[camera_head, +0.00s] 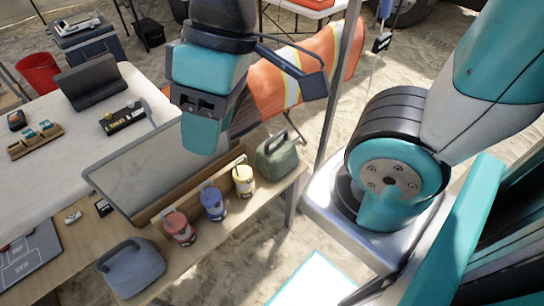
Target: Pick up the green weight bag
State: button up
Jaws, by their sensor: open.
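The green weight bag (275,158) stands at the right end of the wooden table, with its handle on top. My gripper (208,138) hangs above the table, up and to the left of the green bag, and looks apart from it. It is open, and nothing shows between its jaws. A blue-grey bag of similar shape (133,268) sits at the near left edge of the table.
Red (179,228), blue (213,204) and yellow (244,181) canisters stand in a row between the two bags. A tilted grey panel (145,172) rises behind them. An orange striped cloth (268,88) and a metal post (335,110) are close behind the green bag.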

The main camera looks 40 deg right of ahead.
aim_at(275, 158)
jog(key=z, duration=1.2)
jog(key=k, duration=0.7)
jog(key=u, duration=1)
jog(key=i, duration=1)
